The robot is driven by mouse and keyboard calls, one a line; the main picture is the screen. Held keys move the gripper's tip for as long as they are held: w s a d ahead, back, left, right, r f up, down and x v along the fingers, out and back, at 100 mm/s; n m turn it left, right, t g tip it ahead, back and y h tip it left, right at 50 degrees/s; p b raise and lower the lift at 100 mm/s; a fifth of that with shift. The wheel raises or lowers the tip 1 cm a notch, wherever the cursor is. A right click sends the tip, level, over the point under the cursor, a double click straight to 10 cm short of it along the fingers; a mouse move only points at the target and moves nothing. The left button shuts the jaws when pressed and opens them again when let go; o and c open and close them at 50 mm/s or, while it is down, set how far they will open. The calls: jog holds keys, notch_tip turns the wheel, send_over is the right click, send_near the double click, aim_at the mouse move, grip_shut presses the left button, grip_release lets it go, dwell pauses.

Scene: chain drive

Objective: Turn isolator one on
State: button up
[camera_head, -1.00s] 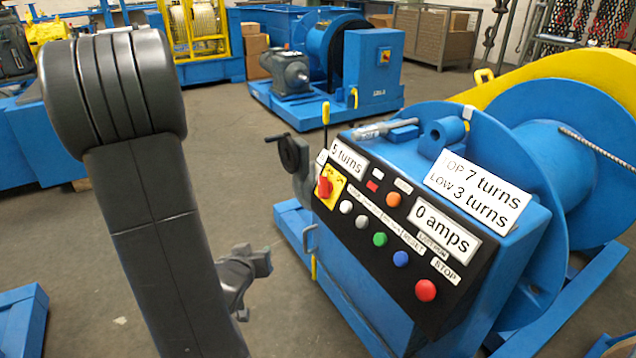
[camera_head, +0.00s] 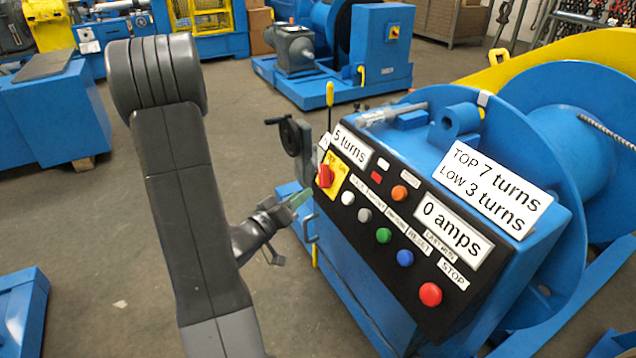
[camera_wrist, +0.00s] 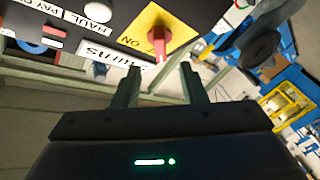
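The isolator is a red rotary switch (camera_head: 325,176) on a yellow plate (camera_head: 333,185), at the left end of the black control panel in the head view. In the wrist view the red switch (camera_wrist: 159,38) sits on its yellow plate, which has "ON" lettering. The red handle points down toward my gripper in that view. My gripper (camera_wrist: 160,72) shows two fingers apart with nothing between them, just short of the switch. In the head view my gripper (camera_head: 301,199) is left of and slightly below the switch, and I see no contact.
The panel carries white (camera_head: 348,198), green (camera_head: 383,235), blue (camera_head: 405,258) and red stop (camera_head: 430,294) buttons. A handwheel (camera_head: 291,137) stands close behind the panel's left end. A yellow-topped lever (camera_head: 330,95) rises nearby.

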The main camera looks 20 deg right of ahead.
aim_at(320, 180)
jog(key=b+x, duration=0.1)
jog(key=x, duration=0.7)
jog(key=shift+w+d, duration=0.15)
jog(key=shift+d, duration=0.05)
grip_shut()
